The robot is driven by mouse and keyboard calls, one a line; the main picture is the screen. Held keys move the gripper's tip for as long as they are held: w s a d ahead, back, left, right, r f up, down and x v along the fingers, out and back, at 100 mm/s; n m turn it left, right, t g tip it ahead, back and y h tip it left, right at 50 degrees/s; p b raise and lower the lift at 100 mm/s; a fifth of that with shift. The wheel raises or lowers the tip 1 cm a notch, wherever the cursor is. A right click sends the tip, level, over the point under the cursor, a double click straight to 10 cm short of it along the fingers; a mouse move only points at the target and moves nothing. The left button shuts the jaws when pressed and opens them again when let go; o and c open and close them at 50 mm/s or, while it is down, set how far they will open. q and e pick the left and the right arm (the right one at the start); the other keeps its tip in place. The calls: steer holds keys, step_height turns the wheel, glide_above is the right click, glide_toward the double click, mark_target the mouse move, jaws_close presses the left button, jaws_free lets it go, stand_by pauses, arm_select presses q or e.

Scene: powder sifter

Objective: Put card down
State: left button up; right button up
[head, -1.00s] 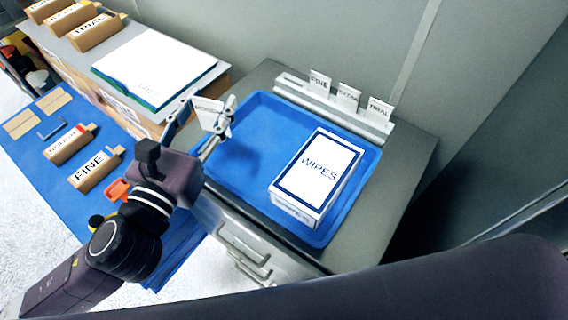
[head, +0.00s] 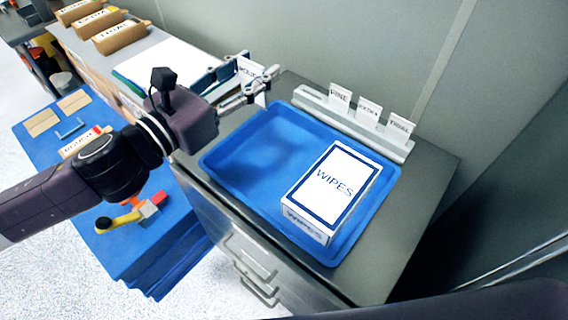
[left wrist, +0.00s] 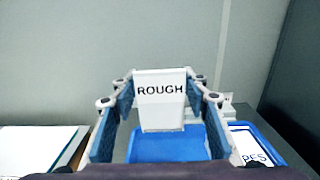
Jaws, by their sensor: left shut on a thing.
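A white card (head: 249,70) is held up in my left gripper (head: 258,72), above the far-left end of the blue tray. In the left wrist view the card (left wrist: 160,115) reads ROUGH and stands upright between the two fingers. A white card rail (head: 352,124) lies along the back of the cabinet top, to the right of the gripper. Three white cards stand in it: FINE (head: 340,97), a middle one (head: 368,112) with small print, and TRIAL (head: 398,126). The left end of the rail is bare. My right gripper is not in view.
The blue tray (head: 232,150) sits on the grey cabinet (head: 415,190) and holds a white WIPES box (head: 333,185). A wall stands close behind the rail.

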arm_select(q)
step_height(320, 180, down, 19)
steer(key=b, duration=0.3)
steer(key=shift+b, duration=0.3)
steer(key=shift+f, duration=0.2)
steer(key=o, duration=1)
steer(key=shift+o, duration=0.2)
